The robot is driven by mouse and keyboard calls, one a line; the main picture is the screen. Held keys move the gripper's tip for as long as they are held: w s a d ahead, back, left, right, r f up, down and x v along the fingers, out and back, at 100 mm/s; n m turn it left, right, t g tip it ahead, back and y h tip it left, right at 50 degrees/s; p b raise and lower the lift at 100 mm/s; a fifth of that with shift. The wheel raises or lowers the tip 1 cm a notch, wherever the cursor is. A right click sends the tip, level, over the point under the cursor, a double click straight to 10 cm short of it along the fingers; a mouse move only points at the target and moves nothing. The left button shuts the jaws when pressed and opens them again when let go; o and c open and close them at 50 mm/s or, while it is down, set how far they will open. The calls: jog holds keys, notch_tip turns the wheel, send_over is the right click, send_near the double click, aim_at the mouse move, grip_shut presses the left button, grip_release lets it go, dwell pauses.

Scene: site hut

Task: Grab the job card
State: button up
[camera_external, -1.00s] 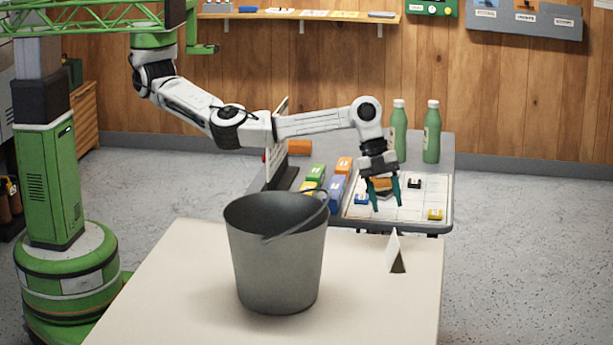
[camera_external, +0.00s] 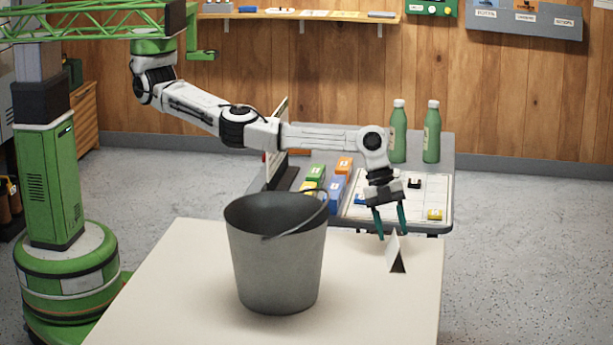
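The job card (camera_external: 393,252) is a small white folded card standing like a tent near the right edge of the pale front table, with its dark open end facing right of the camera. My gripper (camera_external: 393,236) points down with its two teal fingers apart. Its fingertips are just above or behind the top of the card in the picture. I cannot tell whether they touch it. Nothing shows between the fingers apart from the card's peak near them.
Behind is a grey table with a white gridded board (camera_external: 420,205), coloured blocks (camera_external: 336,190) and two green bottles (camera_external: 432,135). The table's front right is clear.

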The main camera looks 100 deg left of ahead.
grip_shut()
dwell(0.6)
